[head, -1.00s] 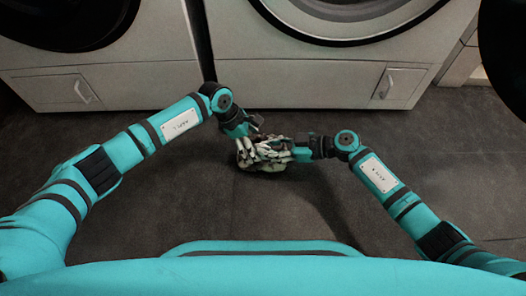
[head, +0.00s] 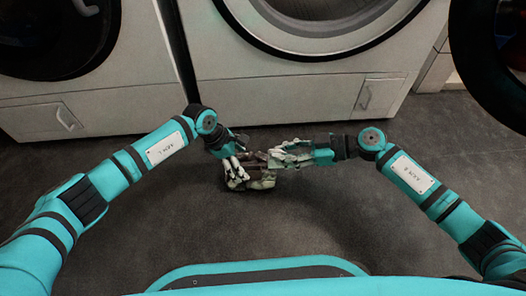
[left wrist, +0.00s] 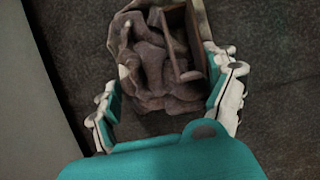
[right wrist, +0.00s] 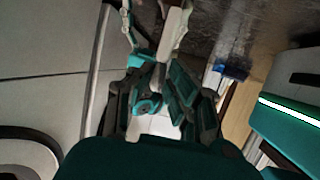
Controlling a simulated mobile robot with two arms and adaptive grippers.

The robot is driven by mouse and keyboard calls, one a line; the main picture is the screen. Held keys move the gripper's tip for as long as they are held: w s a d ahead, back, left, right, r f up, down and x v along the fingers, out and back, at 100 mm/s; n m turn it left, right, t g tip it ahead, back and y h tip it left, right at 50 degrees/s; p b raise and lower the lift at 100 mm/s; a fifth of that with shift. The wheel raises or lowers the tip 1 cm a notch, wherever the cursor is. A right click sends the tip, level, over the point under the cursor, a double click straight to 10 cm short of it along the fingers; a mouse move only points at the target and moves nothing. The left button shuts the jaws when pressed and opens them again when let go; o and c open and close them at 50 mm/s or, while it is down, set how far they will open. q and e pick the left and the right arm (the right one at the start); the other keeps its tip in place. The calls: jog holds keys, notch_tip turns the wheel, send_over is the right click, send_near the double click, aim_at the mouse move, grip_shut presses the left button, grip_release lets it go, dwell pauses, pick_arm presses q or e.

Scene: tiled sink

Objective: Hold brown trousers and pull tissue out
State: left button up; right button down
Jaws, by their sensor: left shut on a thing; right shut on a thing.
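The brown trousers (left wrist: 155,70) are a bunched, grey-brown bundle between the fingers of my left gripper (head: 236,178). That gripper is shut on them, low over the floor; its fingers (left wrist: 170,102) flank the bundle in the left wrist view. A flat brown piece with upright sides (left wrist: 185,45) sticks out of the cloth; it may be the tissue, but I cannot be sure. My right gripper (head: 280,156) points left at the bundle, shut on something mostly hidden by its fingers. In the right wrist view its fingers (right wrist: 150,35) show, but what they hold is unclear.
Two white front-loading machines stand behind, one at the left (head: 60,80) and one at the right (head: 300,90). The dark tiled floor (head: 190,225) is clear around the grippers. A dark round object (head: 490,60) cuts the right edge.

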pick_arm(q)
jog(key=shift+a, duration=0.1)
pick_arm(e)
jog(key=s+d, duration=0.2)
jog(key=d, duration=0.8)
jog(key=shift+d, duration=0.25)
jog(key=shift+s, duration=0.1)
pick_arm(q)
jog(key=o, duration=1.2)
jog(key=shift+o, duration=0.2)
jog(key=v, duration=1.2)
